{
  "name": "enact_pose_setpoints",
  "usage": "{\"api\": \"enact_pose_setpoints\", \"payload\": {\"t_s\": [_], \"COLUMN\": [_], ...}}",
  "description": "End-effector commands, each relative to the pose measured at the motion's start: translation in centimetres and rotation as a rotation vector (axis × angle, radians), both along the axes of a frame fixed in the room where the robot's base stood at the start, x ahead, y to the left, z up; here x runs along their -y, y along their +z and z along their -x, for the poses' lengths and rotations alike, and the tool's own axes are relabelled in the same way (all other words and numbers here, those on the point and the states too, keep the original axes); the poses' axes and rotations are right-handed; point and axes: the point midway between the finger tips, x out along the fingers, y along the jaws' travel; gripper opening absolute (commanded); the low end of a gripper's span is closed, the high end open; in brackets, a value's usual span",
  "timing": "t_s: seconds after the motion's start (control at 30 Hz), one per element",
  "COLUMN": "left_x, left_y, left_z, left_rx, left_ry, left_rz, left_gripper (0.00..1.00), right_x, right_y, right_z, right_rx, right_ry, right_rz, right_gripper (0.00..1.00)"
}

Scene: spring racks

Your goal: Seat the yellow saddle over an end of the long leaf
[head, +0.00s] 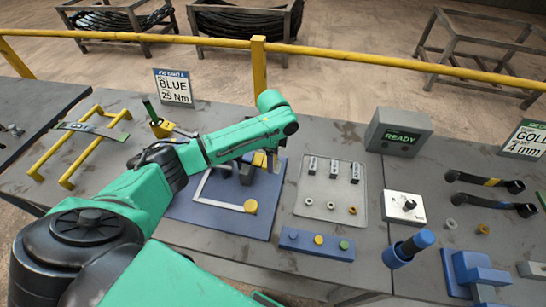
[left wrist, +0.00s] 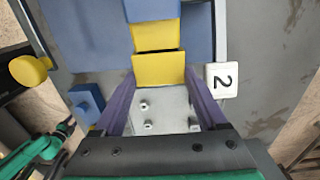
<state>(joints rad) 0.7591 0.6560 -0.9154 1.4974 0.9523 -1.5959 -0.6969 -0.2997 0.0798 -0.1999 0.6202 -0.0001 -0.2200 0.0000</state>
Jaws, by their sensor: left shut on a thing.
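My left gripper (left wrist: 160,85) has its purple fingers closed on a yellow block (left wrist: 158,70), which I take as the yellow saddle. In the head view my left gripper (head: 254,167) is low over the blue board, partly hidden by its own forearm. Another yellow face (left wrist: 155,37) and a blue block (left wrist: 152,9) line up just beyond the held block. I cannot tell whether these touch it. A flat grey-green strip (head: 88,129) lies across yellow rails at the left; I cannot tell whether it is the long leaf. My right gripper does not show.
The blue board (head: 190,211) carries a pale angled bar (head: 207,186) and a yellow disc (head: 250,206).

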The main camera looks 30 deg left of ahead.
Motion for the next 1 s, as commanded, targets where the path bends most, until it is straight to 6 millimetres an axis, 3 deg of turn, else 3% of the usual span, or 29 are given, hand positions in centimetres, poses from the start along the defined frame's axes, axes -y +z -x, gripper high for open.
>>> {"api": "enact_pose_setpoints", "payload": {"t_s": [0.33, 0.37, 0.4, 0.43, 0.77, 1.0], "left_x": [0.0, 0.0, 0.0, 0.0, 0.0, 0.0], "left_y": [-0.3, -0.3, -0.3, -0.3, -0.3, 1.4], "left_z": [0.0, 0.0, 0.0, 0.0, 0.0, 0.0], "left_rx": [0.0, 0.0, 0.0, 0.0, -0.001, 0.0], "left_ry": [0.0, 0.0, 0.0, 0.0, 0.0, 0.001], "left_rz": [0.0, 0.0, 0.0, 0.0, 0.0, 0.0], "left_gripper": [0.14, 0.78, 0.94, 1.0, 1.0, 1.0], "right_x": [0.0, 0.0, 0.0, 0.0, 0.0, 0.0], "right_y": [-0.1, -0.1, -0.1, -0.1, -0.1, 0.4], "right_z": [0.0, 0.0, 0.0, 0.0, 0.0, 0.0], "right_rx": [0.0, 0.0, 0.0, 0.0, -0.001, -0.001], "right_ry": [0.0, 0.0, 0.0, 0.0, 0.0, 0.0], "right_rz": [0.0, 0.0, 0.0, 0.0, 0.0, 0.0], "right_gripper": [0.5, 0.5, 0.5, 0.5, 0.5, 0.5]}}
